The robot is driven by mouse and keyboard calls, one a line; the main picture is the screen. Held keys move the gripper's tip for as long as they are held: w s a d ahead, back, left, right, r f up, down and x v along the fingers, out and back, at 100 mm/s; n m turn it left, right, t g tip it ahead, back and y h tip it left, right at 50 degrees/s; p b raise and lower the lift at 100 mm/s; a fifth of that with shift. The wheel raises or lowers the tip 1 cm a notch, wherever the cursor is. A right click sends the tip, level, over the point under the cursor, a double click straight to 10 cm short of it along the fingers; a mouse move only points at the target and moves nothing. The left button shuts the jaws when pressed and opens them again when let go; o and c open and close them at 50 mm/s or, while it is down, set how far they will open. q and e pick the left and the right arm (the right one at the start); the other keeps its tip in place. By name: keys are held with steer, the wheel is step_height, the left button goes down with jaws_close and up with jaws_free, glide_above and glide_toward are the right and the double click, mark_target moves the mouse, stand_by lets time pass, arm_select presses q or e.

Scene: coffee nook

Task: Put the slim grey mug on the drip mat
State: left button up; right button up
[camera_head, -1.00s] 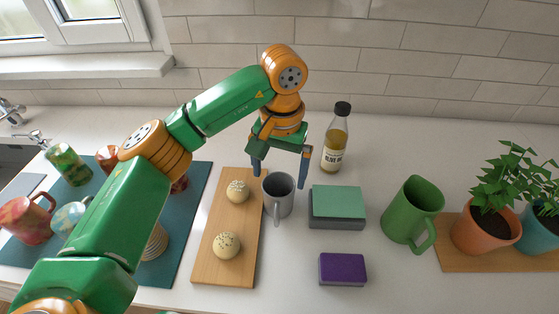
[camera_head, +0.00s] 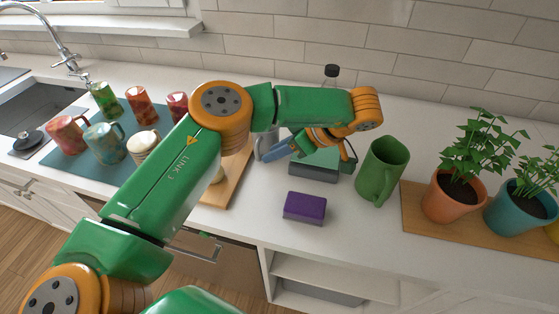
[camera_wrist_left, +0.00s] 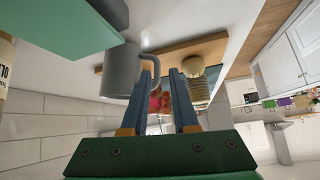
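The slim grey mug (camera_head: 267,138) stands behind my left arm in the head view, mostly hidden. In the left wrist view the grey mug (camera_wrist_left: 121,70) is just left of the fingertips, with its handle at the finger tips. My left gripper (camera_wrist_left: 161,72) is open, its two blue fingers apart; whether they touch the handle I cannot tell. In the head view the left gripper (camera_head: 272,151) reaches in low from the right side. A teal mat (camera_head: 75,166) at the left carries several coloured mugs. My right gripper is not in view.
A wooden board (camera_head: 233,183) with round buns lies left of the grey mug. A green-topped box (camera_head: 318,172), a purple block (camera_head: 305,207), a green mug (camera_head: 381,168) and a bottle (camera_head: 331,75) stand close by. Potted plants (camera_head: 452,194) are at right.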

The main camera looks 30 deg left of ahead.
mark_target(257, 161)
arm_select(q)
steer(key=shift+a+f+n, duration=0.1)
steer(key=shift+n, duration=0.2)
steer(key=shift+s+a+f, duration=0.15)
steer(key=shift+a+f, duration=0.05)
steer(key=p+x, duration=0.1)
steer(key=x, duration=0.5)
steer(key=shift+a+f, duration=0.2)
steer(key=shift+a, duration=0.1)
steer(key=shift+d, duration=0.1)
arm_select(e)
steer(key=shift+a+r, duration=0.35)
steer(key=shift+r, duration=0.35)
arm_select(q)
steer(key=shift+d, duration=0.1)
jaws_close()
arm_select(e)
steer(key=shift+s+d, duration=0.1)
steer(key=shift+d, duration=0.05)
